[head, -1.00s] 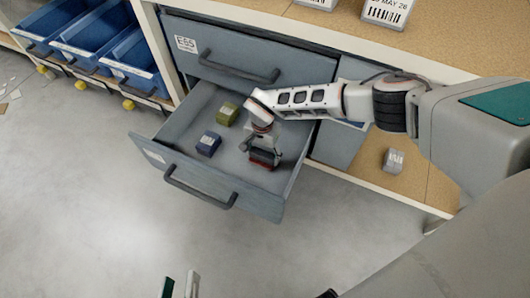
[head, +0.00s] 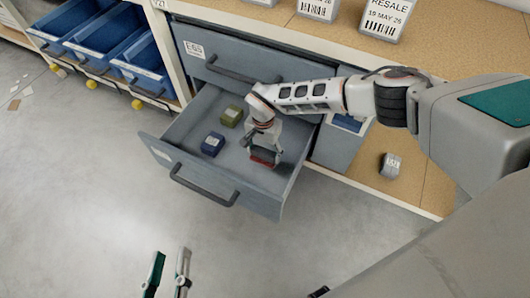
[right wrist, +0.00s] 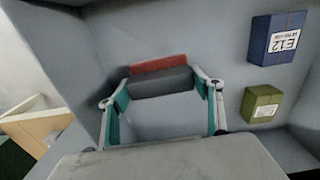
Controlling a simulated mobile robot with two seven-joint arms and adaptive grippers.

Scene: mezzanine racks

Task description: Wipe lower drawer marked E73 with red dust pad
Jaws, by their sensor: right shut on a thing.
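The lower drawer (head: 219,186) is pulled open; the label on its front is too small to read. My right gripper (head: 263,149) reaches down inside it and is shut on the red dust pad (head: 263,158), near the drawer's right side. In the right wrist view the pad (right wrist: 158,65) shows as a red strip with a grey part between the fingertips (right wrist: 160,92), close to the grey drawer surface. Whether it touches is unclear. My left gripper (head: 170,255) is at the bottom of the head view, its fingers apart and empty, over the floor.
In the drawer are a blue box (head: 212,144), marked E12 in the right wrist view (right wrist: 276,40), and an olive box (head: 231,116). A closed drawer (head: 250,60) sits above. Blue bins (head: 103,47) stand left. A small grey box (head: 390,165) lies on the right shelf.

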